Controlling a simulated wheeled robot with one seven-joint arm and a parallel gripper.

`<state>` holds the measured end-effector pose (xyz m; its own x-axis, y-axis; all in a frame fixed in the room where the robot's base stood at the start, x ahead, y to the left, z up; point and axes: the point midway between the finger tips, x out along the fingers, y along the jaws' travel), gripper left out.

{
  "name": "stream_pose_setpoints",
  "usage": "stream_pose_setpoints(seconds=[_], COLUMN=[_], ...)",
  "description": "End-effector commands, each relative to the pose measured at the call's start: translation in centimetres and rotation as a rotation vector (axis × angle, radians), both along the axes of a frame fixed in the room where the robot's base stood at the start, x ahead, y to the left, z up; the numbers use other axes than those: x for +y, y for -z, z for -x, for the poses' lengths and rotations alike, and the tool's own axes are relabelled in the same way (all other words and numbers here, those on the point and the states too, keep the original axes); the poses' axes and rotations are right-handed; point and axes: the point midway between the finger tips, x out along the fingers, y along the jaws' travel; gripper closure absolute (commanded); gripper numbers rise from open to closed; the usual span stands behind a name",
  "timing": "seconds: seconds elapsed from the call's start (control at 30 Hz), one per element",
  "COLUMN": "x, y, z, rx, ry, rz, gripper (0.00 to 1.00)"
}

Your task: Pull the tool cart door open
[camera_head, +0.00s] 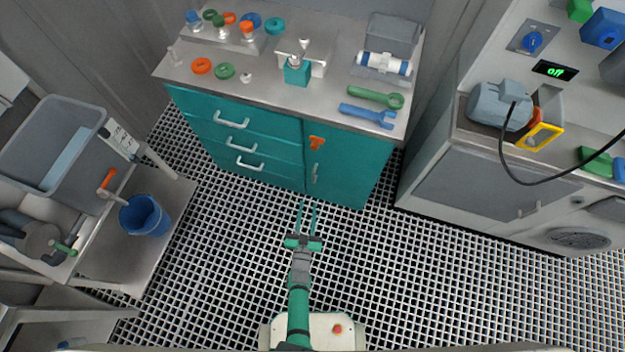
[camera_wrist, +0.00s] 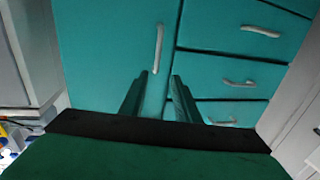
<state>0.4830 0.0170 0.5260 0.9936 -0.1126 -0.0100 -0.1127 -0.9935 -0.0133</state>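The tool cart (camera_head: 270,150) is a teal cabinet with a grey top at the back centre. Its door (camera_head: 350,165) is on the right side and looks shut; it also fills the left and middle of the wrist view (camera_wrist: 100,50). The door's silver vertical handle (camera_head: 315,172) shows in the wrist view (camera_wrist: 158,48) too. An orange latch-like piece (camera_head: 316,143) sits above the handle in the head view. My gripper (camera_head: 307,207) is open and empty in front of the door. In the wrist view the handle appears beyond the gap between my fingertips (camera_wrist: 159,77), apart from them.
Several drawers (camera_head: 240,145) with silver handles are left of the door. Tools and parts lie on the cart's top (camera_head: 335,105). A grey machine cabinet (camera_head: 480,190) stands to the right. A blue bucket (camera_head: 143,215) sits on a bench at left. The grated floor (camera_head: 400,260) before the cart is clear.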

Motion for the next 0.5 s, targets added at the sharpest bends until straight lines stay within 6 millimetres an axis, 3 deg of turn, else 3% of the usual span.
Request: stream_pose_setpoints(seconds=[0.33, 0.5], x=[-0.9, -1.3], y=[0.6, 0.6], z=[-3.2, -6.0], rx=[-0.010, -0.010], ry=[0.006, 0.006], rz=[0.015, 0.014], gripper=[0.71, 0.71])
